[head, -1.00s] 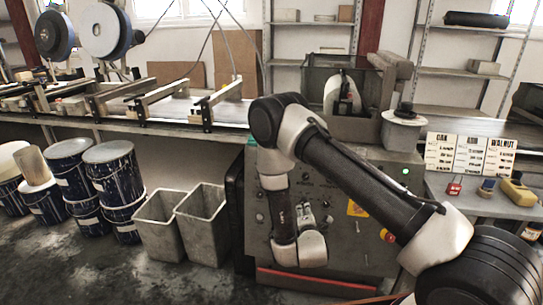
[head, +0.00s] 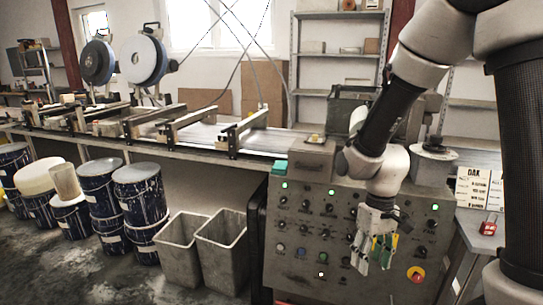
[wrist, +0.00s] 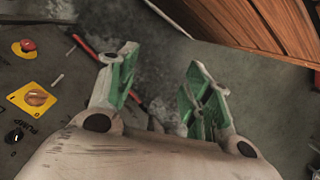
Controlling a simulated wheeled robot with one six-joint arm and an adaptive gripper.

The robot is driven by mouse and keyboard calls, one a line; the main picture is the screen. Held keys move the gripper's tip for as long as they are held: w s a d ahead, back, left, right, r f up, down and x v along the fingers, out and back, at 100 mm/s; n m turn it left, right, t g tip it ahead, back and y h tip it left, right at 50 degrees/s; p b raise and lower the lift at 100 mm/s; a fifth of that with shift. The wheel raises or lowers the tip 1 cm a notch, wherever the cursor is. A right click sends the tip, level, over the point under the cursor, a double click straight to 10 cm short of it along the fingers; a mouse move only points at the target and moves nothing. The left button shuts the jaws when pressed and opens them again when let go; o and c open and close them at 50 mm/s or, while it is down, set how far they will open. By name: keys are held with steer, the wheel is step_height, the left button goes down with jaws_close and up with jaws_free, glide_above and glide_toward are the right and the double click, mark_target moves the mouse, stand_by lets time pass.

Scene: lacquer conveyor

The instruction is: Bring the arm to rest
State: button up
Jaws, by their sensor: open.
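My gripper (head: 372,254) hangs from my bent arm in front of the grey control panel (head: 310,235) in the head view. Its fingers point down and cover part of the panel. In the wrist view my gripper (wrist: 158,95) shows two green-lined fingers spread apart with nothing between them. Beyond the fingers lies the dark, stained floor (wrist: 165,60).
Two grey bins (head: 183,250) stand left of the panel, with blue drums (head: 138,195) farther left. The conveyor (head: 210,137) runs behind. A side table (head: 486,235) with a red device (head: 489,224) stands at right. Brown slatted wood (wrist: 270,25) is at upper right in the wrist view.

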steer(key=s+d+r+m+t, duration=0.1)
steer(key=s+d+r+t, duration=0.1)
steer(key=r, duration=0.5)
steer(key=s+d+r+m+t, duration=0.1)
steer(key=s+d+r+t, duration=0.1)
steer(key=s+d+r, duration=0.2)
steer(key=s+d+r+m+t, duration=0.1)
steer(key=s+d+r, duration=0.3)
steer(key=r, duration=0.7)
steer(key=shift+d+m+t, duration=0.4)
steer(key=shift+d+t, duration=0.3)
steer(key=shift+d, duration=0.45)
steer(key=shift+c, duration=0.2)
